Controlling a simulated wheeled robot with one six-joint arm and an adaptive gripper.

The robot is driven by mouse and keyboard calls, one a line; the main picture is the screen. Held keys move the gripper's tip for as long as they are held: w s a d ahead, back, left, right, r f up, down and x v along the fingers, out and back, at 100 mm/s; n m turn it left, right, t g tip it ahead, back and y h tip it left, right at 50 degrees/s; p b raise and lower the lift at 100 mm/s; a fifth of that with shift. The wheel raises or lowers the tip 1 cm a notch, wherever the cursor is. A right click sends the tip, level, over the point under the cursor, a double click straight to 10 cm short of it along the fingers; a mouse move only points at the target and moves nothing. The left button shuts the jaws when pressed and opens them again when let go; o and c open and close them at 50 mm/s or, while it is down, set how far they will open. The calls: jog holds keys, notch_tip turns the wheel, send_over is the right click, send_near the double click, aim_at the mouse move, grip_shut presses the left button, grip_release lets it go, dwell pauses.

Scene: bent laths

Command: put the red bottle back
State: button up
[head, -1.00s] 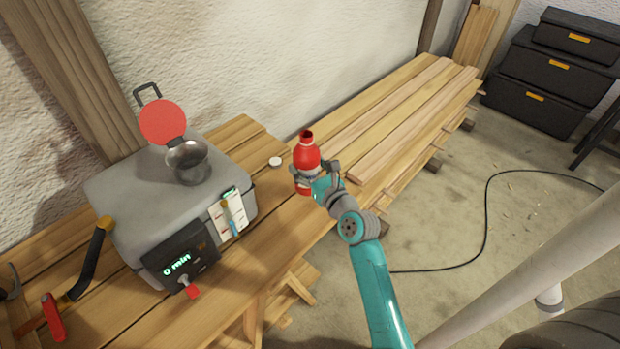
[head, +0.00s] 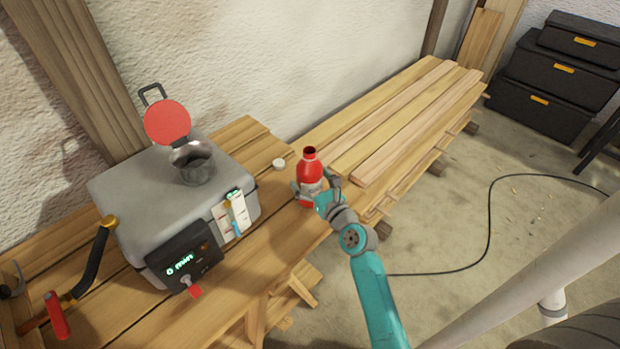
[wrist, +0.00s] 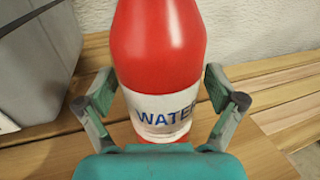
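The red bottle (head: 309,172), with a white label reading "WATER", stands upright at the bench's right part, beside the stacked planks. It looks to rest on the boards, though its base is partly hidden by my gripper. In the wrist view the bottle (wrist: 160,50) fills the middle, its neck cut off at the top. My gripper (head: 316,185) is around the bottle at label height, one finger on each side. The fingers (wrist: 161,92) are spread, with narrow gaps to the label, so it looks open and not clamped.
A grey machine (head: 140,185) with a red round lid (head: 167,122), metal cup (head: 193,163) and "0 min" display stands left. A white cap (head: 279,164) lies behind the bottle. Planks (head: 400,115) lie right. A red-handled tool (head: 57,315) lies front left.

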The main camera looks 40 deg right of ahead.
jog(key=shift+r, duration=0.15)
jog(key=v, duration=1.2)
jog(key=s+a+f+n+g, duration=0.1)
jog(key=s+a+f+n, duration=0.2)
jog(key=s+a+n, duration=0.45)
jog(key=s+a+f+n+g, duration=0.2)
jog(key=s+a+f+n, duration=0.1)
jog(key=s+a+n, duration=0.4)
jog(key=s+a+r+n+y, duration=0.2)
jog(key=s+n, duration=0.4)
jog(key=n, duration=0.6)
jog(key=s+a+r+n+y, duration=0.2)
jog(key=s+a+r+n, duration=0.2)
jog(key=s+n, duration=0.3)
jog(key=r+n, duration=0.1)
jog(key=n, duration=0.4)
jog(key=shift+s+a, duration=0.2)
jog(key=shift+s, duration=0.1)
